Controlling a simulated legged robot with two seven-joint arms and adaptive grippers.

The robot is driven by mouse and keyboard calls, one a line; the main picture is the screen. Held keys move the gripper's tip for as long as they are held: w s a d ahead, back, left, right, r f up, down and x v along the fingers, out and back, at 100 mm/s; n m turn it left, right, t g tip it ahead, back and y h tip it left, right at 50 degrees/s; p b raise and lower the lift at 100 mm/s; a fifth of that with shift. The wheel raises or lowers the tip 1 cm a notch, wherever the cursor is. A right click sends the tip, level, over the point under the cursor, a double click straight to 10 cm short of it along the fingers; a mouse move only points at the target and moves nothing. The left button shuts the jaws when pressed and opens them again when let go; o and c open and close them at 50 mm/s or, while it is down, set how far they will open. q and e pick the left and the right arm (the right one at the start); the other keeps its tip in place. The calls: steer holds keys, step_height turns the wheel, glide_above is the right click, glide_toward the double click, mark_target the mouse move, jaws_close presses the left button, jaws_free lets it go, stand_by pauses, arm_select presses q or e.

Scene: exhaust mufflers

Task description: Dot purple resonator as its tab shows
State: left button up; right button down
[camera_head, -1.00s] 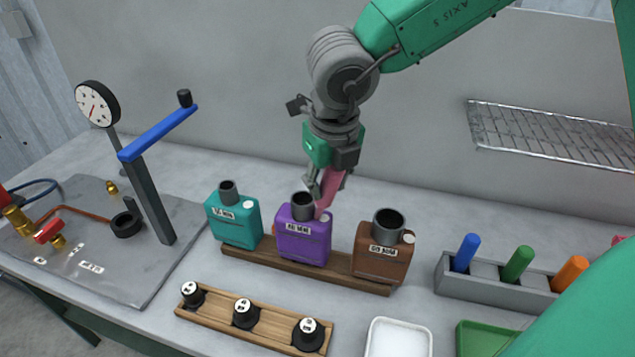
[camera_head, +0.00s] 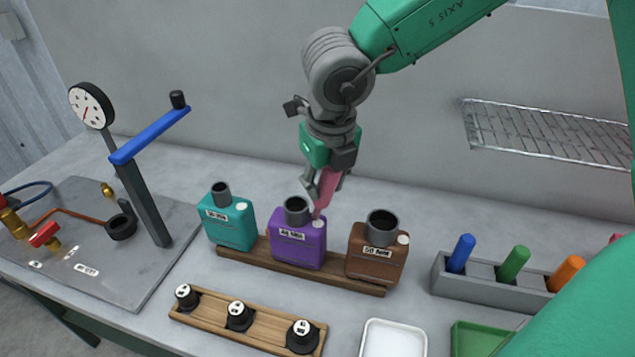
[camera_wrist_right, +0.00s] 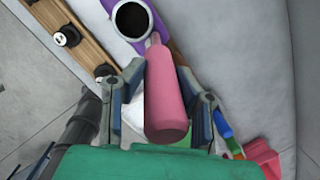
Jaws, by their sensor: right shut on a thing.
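The purple resonator (camera_head: 298,240) stands upright in the middle of a wooden rack (camera_head: 330,275), with a grey neck on top, a white label in front and a white round spot on its top right. My right gripper (camera_head: 326,190) is shut on a pink marker (camera_head: 327,188), held tip-down just above the purple resonator's top near that spot. In the wrist view the pink marker (camera_wrist_right: 167,95) lies between the fingers, its narrow end at the purple resonator (camera_wrist_right: 133,42) beside the neck. Whether the tip touches cannot be told. My left gripper is not in view.
A teal resonator (camera_head: 230,222) and a brown one (camera_head: 376,255) flank it closely. Dark plugs stand in a wooden strip (camera_head: 268,333) in front. A grey marker holder (camera_head: 480,280), white tray (camera_head: 393,340) and green tray (camera_head: 475,340) are right.

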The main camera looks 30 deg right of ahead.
steer(key=shift+d, duration=0.25)
steer(key=shift+a, duration=0.55)
steer(key=shift+d, duration=0.35)
steer(key=shift+a, duration=0.45)
steer(key=shift+d+f+p, duration=0.1)
steer(key=shift+d+p, duration=0.25)
steer(key=shift+p, duration=0.05)
steer(key=shift+a, duration=0.55)
steer(key=shift+r, duration=0.25)
steer(key=shift+r+p, duration=0.6)
steer(key=shift+p, duration=0.2)
steer(key=r+p, duration=0.1)
steer(key=d+r+p, duration=0.1)
steer(key=shift+r+p, duration=0.15)
steer(key=shift+p, duration=0.2)
steer(key=shift+a+r+p, duration=0.2)
steer(key=shift+r+p, duration=0.45)
steer(key=shift+p, duration=0.05)
steer(key=shift+a+r+p, duration=0.25)
steer(key=shift+r+p, duration=0.3)
steer(key=shift+r, duration=0.45)
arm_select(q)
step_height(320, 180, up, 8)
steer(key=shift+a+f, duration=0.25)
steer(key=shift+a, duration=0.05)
